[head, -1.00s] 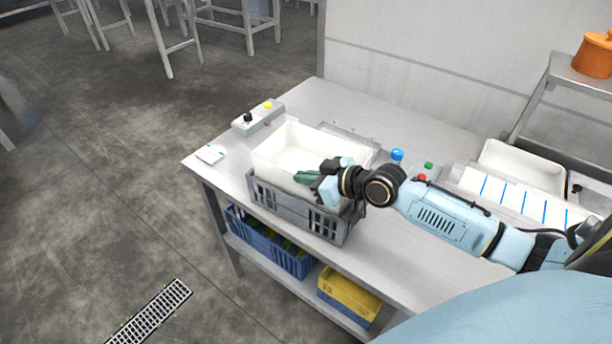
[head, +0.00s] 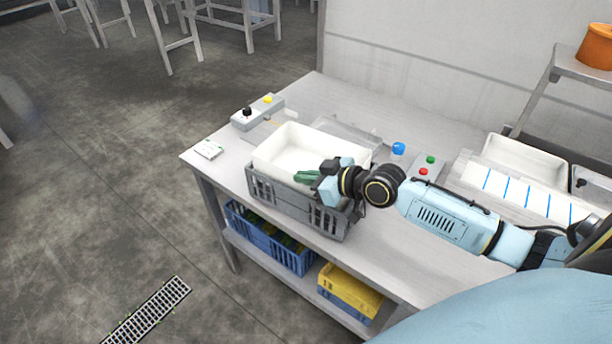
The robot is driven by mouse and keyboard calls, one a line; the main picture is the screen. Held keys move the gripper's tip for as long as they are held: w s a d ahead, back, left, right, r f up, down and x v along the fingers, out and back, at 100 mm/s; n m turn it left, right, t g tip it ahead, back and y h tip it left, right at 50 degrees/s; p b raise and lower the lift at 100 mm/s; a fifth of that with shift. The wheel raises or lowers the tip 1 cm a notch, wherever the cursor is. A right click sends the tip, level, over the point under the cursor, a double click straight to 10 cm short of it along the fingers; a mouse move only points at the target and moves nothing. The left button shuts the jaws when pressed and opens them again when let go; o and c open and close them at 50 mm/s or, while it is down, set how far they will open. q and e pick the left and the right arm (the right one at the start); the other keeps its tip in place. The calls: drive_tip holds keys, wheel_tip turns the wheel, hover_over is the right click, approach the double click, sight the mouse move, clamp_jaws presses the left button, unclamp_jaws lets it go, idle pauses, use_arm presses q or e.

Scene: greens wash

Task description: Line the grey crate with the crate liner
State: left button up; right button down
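The crate liner (head: 285,157) is a white open tub. It sits inside the grey crate (head: 290,203) on the steel table, with its rim showing a little above the crate's rim. My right gripper (head: 308,177) is at the liner's near right side, with its dark green fingers over the liner's near edge. The wrist hides the right end of the liner and crate. I cannot tell whether the fingers are closed on the liner's wall. My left gripper is not in view.
A control box with a black knob (head: 248,113) and a white card (head: 208,149) lie left of the crate. A blue-capped item (head: 398,149) and a button box (head: 424,169) stand to the right. A white tray (head: 525,160) is farther right. Blue and yellow crates (head: 350,287) fill the lower shelf.

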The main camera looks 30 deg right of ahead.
drive_tip(key=shift+f+b, duration=0.55)
drive_tip(key=shift+f, duration=0.15)
drive_tip(key=shift+r, duration=0.25)
idle(0.4)
drive_tip(key=c, duration=2.1)
unclamp_jaws()
drive_tip(key=shift+c, duration=0.2)
drive_tip(key=o, duration=0.6)
drive_tip(key=shift+c, duration=0.2)
drive_tip(key=shift+f, duration=0.1)
drive_tip(key=shift+s, duration=0.1)
drive_tip(key=p+v, duration=0.1)
drive_tip(key=v, duration=1)
drive_tip(key=shift+s+d, duration=0.1)
drive_tip(key=shift+s+d+r+p, duration=0.35)
drive_tip(key=shift+s+r, duration=0.25)
drive_tip(key=shift+s, duration=0.15)
